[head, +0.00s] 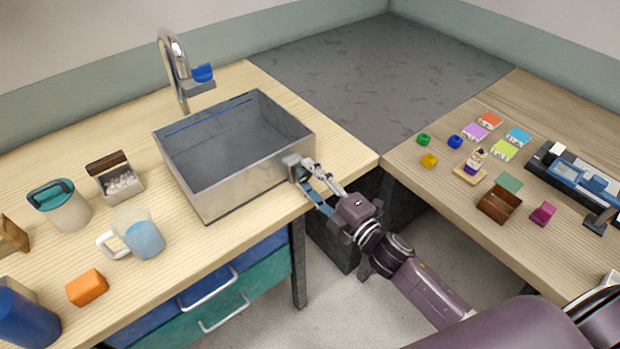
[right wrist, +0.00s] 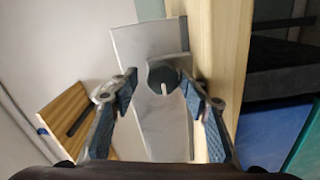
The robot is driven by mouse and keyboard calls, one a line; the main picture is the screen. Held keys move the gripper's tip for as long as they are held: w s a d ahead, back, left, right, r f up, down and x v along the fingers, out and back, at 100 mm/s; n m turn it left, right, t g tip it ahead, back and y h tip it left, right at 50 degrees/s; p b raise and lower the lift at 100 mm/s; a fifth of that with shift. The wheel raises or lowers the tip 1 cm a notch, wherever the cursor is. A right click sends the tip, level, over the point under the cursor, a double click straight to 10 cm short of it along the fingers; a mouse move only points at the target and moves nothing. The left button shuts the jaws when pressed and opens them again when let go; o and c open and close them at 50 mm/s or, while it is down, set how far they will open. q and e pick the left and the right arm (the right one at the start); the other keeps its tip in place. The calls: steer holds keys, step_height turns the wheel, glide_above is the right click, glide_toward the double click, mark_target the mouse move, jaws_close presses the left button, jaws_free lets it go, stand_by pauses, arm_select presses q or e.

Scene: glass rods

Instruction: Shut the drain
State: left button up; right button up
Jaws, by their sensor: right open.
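A grey metal sink basin (head: 245,178) stands on the left wooden counter under a faucet (head: 172,65). A small metal drain fitting (head: 293,163) sticks out from the basin's right outer wall. In the right wrist view the fitting (right wrist: 165,75) shows a dark round part with a short pale lever (right wrist: 166,90). My right gripper (head: 316,186) is open at the fitting, also seen in the right wrist view (right wrist: 163,98), with one finger on each side of it. I cannot tell whether the fingers touch it. My left gripper is not in view.
A teal-lidded pitcher (head: 62,207), a measuring cup (head: 142,240) of blue liquid, a box of white pieces (head: 120,182) and an orange block (head: 87,287) stand left of the basin. The right table (head: 440,205) holds small coloured items.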

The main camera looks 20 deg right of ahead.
steer(key=shift+s+f, duration=0.15)
steer(key=shift+f, duration=0.15)
steer(key=shift+s, duration=0.15)
steer(key=v, duration=0.7)
steer(key=shift+s+d+r, duration=0.15)
steer(key=shift+s+r, duration=0.05)
steer(key=shift+r, duration=0.1)
steer(key=s+d+f+m+g+h, duration=0.2)
steer(key=s+f+m, duration=0.1)
steer(key=f, duration=0.8)
steer(key=s+d+f+m+g+h, duration=0.2)
steer(key=s+d+f+m+g, duration=0.15)
steer(key=f, duration=0.85)
steer(key=s+d+f+m+g+h, duration=0.1)
steer(key=s+f+m, duration=0.25)
steer(key=f, duration=0.75)
steer(key=s+a+f+m+g, duration=0.1)
steer(key=s+f+m+g, duration=0.1)
steer(key=s+f, duration=0.5)
steer(key=s+a+f+m+g, duration=0.1)
steer(key=s+f+g, duration=0.3)
steer(key=s, duration=1)
steer(key=s+a+f+m+g+h, duration=0.1)
steer(key=s+f+m+g, duration=0.2)
steer(key=s+f, duration=0.6)
steer(key=shift+s+a+f+m, duration=0.3)
steer(key=shift+s+m, duration=0.3)
steer(key=shift+s, duration=0.2)
steer(key=shift+g, duration=0.25)
